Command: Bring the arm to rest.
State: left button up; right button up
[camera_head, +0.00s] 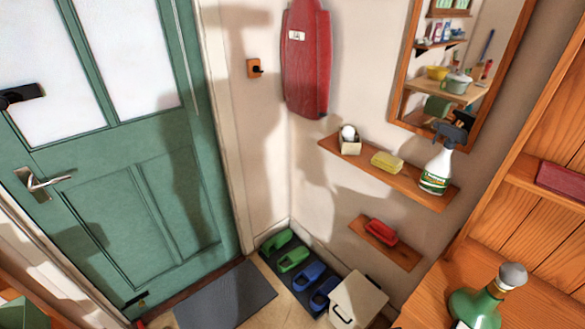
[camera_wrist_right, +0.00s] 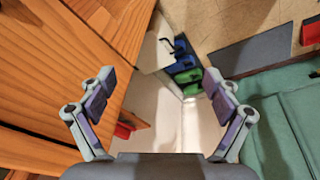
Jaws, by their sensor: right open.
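My right gripper (camera_wrist_right: 160,110) shows in the right wrist view with its two fingers spread wide apart. Nothing is between the fingers. Behind them, farther off, are the room's corner, the wooden furniture and the green door (camera_head: 125,150). Neither arm nor gripper shows in the head view. My left gripper is in no view.
A wall shelf (camera_head: 400,180) holds a spray bottle (camera_head: 437,165), a yellow sponge (camera_head: 387,161) and a small box (camera_head: 350,142). A lower shelf (camera_head: 400,252) bears a red object (camera_head: 382,232). A green bottle (camera_head: 480,303) stands on the wooden surface at right. Clogs (camera_head: 293,258) line the corner.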

jog(key=s+d+f, duration=0.1)
jog(key=s+f, duration=0.2)
jog(key=f, duration=0.6)
jog(key=s+d+f, duration=0.1)
jog(key=s+f, duration=0.2)
jog(key=f, duration=0.7)
jog(key=s+f+g, duration=0.1)
jog(key=s+f, duration=1.1)
jog(key=s, duration=0.4)
jog(key=shift+s+d+g, duration=0.2)
jog(key=shift+d+g, duration=0.1)
jog(key=shift+g, duration=0.1)
